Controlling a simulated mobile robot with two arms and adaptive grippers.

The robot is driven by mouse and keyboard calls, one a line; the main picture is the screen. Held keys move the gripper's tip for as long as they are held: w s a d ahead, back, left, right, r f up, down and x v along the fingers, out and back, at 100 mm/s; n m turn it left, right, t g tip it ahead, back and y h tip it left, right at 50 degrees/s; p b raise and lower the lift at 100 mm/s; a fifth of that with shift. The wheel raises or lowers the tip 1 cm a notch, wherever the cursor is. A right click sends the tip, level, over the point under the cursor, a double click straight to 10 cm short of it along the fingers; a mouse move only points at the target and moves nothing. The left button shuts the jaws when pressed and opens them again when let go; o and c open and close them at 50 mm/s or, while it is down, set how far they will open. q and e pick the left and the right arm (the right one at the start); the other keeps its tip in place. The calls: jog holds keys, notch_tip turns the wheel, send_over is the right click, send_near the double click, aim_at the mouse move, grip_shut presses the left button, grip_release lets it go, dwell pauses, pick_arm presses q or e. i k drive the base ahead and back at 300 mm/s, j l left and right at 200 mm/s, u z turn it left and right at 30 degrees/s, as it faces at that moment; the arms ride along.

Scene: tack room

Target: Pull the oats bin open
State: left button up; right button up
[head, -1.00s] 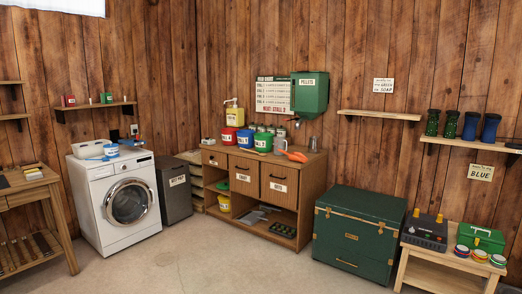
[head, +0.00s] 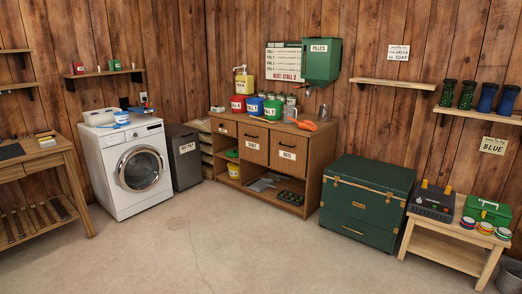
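The wooden feed cabinet (head: 227,155) stands against the back wall, left of the green trunk. Two bin fronts with white labels are in it. The right front, whose label seems to read OATS, is the oats bin (head: 288,152); it looks shut, flush with the cabinet. The bin beside it (head: 253,143) has a label too small to read surely and also looks shut. Neither of my grippers shows in the head view.
Buckets (head: 255,105), jars and an orange scoop (head: 302,124) stand on the cabinet top. A green trunk (head: 368,190) stands close on the right. A washing machine (head: 130,165) and grey bin (head: 184,155) are left. The floor (head: 240,240) in front is clear.

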aim_at(289, 152)
jog(key=i+j+u, duration=0.3)
jog(key=i, duration=0.6)
jog(key=i+u, duration=0.35)
jog(key=i, duration=0.5)
jog(key=i+j+z, duration=0.25)
jog(key=i+z, duration=0.25)
jog(key=i, duration=0.35)
jog(key=i+j+z, duration=0.5)
jog(key=i, duration=0.3)
jog(key=i+j+z, duration=0.45)
jog(key=i+j, duration=0.2)
jog(key=j, duration=0.25)
